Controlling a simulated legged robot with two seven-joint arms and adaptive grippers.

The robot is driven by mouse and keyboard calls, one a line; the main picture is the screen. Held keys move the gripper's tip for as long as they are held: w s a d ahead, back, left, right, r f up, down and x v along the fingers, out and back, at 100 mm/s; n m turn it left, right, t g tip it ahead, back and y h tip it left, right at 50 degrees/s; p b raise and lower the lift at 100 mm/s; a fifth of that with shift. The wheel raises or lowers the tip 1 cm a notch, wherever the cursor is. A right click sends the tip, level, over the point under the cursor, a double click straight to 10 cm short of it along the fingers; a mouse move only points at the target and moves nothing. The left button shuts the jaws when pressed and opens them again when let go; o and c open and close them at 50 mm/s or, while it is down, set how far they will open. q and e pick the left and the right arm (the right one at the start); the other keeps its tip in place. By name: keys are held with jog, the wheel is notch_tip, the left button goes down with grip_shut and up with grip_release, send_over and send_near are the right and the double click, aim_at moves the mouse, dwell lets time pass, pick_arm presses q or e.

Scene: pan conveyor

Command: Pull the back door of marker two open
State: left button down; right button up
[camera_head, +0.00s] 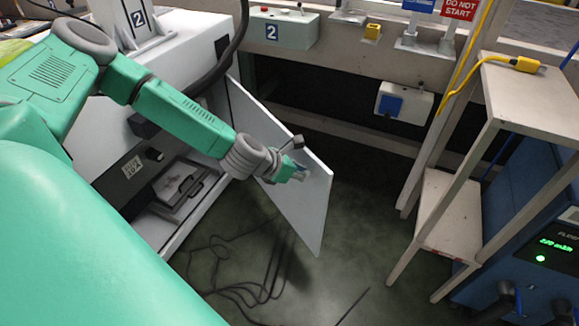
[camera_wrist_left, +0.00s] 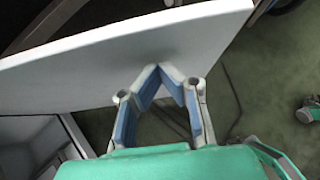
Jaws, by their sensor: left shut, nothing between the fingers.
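The white machine (camera_head: 185,52) bearing number 2 (camera_head: 138,19) stands at the left in the head view. Its back door (camera_head: 308,215), a flat white panel, stands swung out from the cabinet over the floor. In the left wrist view the door (camera_wrist_left: 90,75) crosses the top as a pale slab. My left gripper (camera_head: 303,175) is at the door's near face, toward its outer end. In the wrist view its blue-padded fingers (camera_wrist_left: 166,72) meet at the tips, empty, with the tips touching or very close to the panel.
Black cables (camera_head: 235,275) lie loose on the dark green floor below the door. The open cabinet holds a grey unit (camera_head: 180,187). A wooden shelf stand (camera_head: 450,215) and a blue machine (camera_head: 525,200) stand at the right. Floor between door and stand is clear.

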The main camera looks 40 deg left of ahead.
pick_arm(q)
jog(key=shift+w+d+r, duration=0.1)
jog(key=shift+w+d, duration=0.1)
jog(key=shift+w, duration=0.1)
pick_arm(e)
jog(key=shift+d+f, duration=0.1)
